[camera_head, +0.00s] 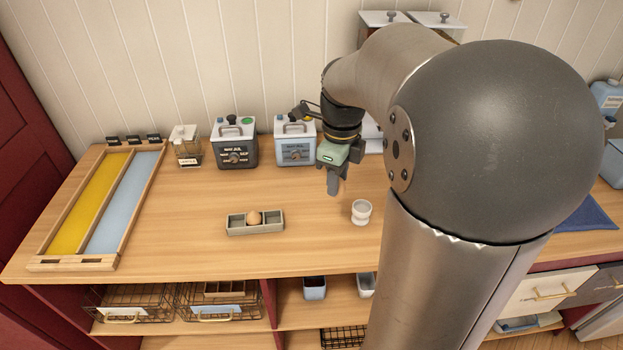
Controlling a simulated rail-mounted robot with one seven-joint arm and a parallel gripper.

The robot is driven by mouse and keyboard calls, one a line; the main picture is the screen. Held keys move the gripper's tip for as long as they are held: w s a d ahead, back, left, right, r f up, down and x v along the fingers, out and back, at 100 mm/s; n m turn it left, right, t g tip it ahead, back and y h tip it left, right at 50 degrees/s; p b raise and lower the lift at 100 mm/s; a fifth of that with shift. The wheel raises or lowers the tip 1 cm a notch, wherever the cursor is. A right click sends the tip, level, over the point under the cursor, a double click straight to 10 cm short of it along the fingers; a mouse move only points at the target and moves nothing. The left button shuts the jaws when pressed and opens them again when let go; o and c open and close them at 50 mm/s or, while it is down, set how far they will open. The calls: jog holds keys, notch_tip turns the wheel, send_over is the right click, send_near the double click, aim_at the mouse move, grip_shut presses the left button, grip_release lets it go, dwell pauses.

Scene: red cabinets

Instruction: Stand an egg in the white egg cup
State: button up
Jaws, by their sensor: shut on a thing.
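The white egg cup (361,212) stands upright on the wooden counter, just left of my arm, and no egg shows in it. A brown egg (254,218) sits in the middle compartment of a small grey tray (234,231); the compartments on either side look empty. My gripper (333,190) points down over the counter, to the left of the cup and behind it in the picture. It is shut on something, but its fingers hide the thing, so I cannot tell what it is.
A dark canister (234,149), a light blue canister (295,152) and a clear container (186,147) stand along the back wall. A yellow and blue divided tray (100,205) lies at the left. Counter between it and the grey tray is clear.

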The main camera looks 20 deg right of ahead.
jog(key=w+d+f+b, duration=0.1)
jog(key=w+d+f, duration=0.1)
jog(key=d+f, duration=0.3)
jog(key=d, duration=0.4)
jog(key=shift+w+d+f, duration=0.25)
jog(key=shift+w+d, duration=0.05)
jog(key=shift+w, duration=0.05)
jog(key=shift+f+b, duration=0.1)
jog(key=shift+b, duration=0.2)
jog(key=shift+f+b, duration=0.5)
jog(key=shift+f, duration=0.35)
jog(key=shift+f+b, duration=1.6)
jog(key=shift+f, duration=0.95)
dwell(1.0)
jog(key=o, duration=0.7)
jog(key=shift+r, duration=0.1)
notch_tip(320, 180, up, 17)
jog(key=shift+r, duration=0.15)
